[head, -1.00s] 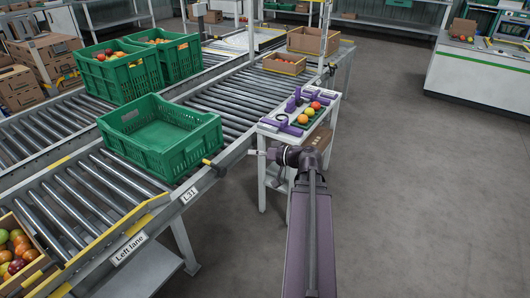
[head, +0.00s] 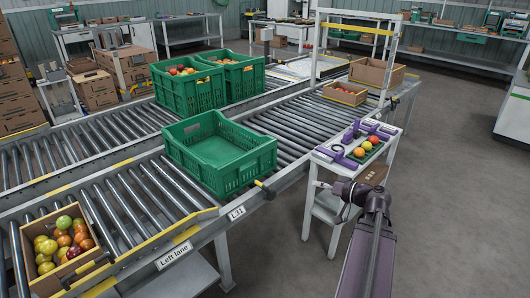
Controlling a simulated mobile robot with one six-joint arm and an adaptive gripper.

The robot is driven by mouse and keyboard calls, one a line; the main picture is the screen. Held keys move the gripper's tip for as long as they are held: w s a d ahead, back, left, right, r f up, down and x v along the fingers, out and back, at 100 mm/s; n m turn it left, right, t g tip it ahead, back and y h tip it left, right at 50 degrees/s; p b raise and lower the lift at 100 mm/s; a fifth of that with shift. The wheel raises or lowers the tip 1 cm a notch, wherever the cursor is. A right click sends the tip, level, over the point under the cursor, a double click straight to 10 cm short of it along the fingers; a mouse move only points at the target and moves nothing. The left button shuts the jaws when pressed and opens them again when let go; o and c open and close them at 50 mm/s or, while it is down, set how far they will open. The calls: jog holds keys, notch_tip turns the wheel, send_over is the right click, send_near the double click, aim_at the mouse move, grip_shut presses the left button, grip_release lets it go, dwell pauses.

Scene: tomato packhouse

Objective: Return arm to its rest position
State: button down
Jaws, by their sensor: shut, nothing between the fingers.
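My arm reaches up from the bottom right of the head view, with its purple link extended toward the small white stand. My gripper (head: 346,213) is at the arm's far end, small and dark, in front of the stand (head: 312,205). Its fingers look closed, with nothing held. It is apart from the green crate and the conveyor rail.
An empty green crate (head: 255,160) stands on the roller conveyor (head: 135,192) marked "Left lane". Two green crates with tomatoes stand behind it. A cardboard box (head: 32,283) of tomatoes is at lower left. The stand's top carries purple tools and several tomatoes. Floor at right is clear.

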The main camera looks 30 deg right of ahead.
jog(key=w+a+f+n+g+h, duration=0.15)
jog(key=a+f+g, duration=0.35)
jog(key=a, duration=0.6)
jog(key=a+f+g+h, duration=0.3)
jog(key=a+f+g, duration=0.2)
jog(key=a, duration=0.6)
jog(key=w+a+f+n+g+h, duration=0.15)
jog(key=a+f+g, duration=0.3)
jog(key=a, duration=0.65)
notch_tip(320, 180, up, 32)
jog(key=p, duration=3.2)
jog(key=shift+s+d+h, duration=0.15)
jog(key=shift+h, duration=0.15)
